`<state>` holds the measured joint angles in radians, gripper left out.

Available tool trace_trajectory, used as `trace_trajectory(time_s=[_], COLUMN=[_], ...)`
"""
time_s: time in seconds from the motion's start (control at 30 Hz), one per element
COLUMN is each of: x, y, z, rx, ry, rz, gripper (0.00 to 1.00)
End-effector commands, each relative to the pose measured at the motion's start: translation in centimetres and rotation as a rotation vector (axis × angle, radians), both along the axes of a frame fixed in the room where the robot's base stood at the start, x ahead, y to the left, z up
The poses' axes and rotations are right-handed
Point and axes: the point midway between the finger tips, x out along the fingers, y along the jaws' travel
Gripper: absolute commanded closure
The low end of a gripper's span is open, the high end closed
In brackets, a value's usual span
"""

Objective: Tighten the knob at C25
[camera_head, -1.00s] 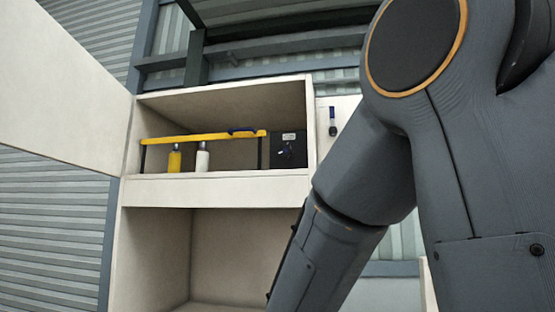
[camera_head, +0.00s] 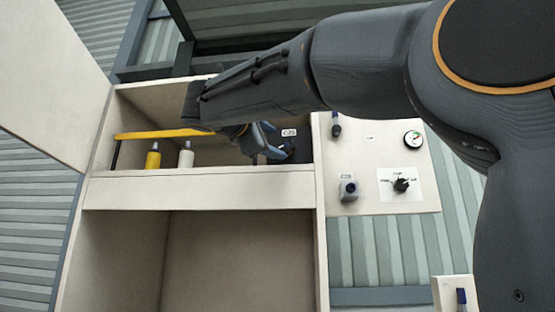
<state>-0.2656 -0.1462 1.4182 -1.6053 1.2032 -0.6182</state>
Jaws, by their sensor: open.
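The black box (camera_head: 303,151) with a small white label sits at the right end of the cabinet's upper shelf. The label seems to read C25, though it is small. A dark knob (camera_head: 288,150) is on the box's front, partly hidden by my gripper (camera_head: 274,146). My gripper is open, with its fingers reaching toward the knob from the left. I cannot tell whether they touch it. My arm reaches across the upper opening from the right.
A yellow bar (camera_head: 150,134) spans the shelf, with a yellow bottle (camera_head: 153,160) and a white bottle (camera_head: 186,158) beneath. The cabinet door (camera_head: 50,75) stands open at left. A white panel (camera_head: 385,150) at right bears a gauge (camera_head: 413,139) and a black rotary switch (camera_head: 401,185).

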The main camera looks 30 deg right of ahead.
Motion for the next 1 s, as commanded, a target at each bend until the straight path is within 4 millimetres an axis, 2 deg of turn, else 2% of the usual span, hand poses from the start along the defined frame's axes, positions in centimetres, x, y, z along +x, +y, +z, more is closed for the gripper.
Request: trace_trajectory(time_s=[0.5, 0.67, 0.93, 1.0], x=[3.6, 4.2, 4.2, 4.2], y=[-5.2, -6.0, -6.1, -6.1], z=[1.3, 1.3, 1.2, 1.2], rx=[-0.004, -0.004, -0.004, -0.004], ry=[-0.002, -0.001, -0.002, -0.002], rz=[-0.001, 0.000, -0.001, -0.001], gripper=[0.43, 0.43, 0.43, 0.55])
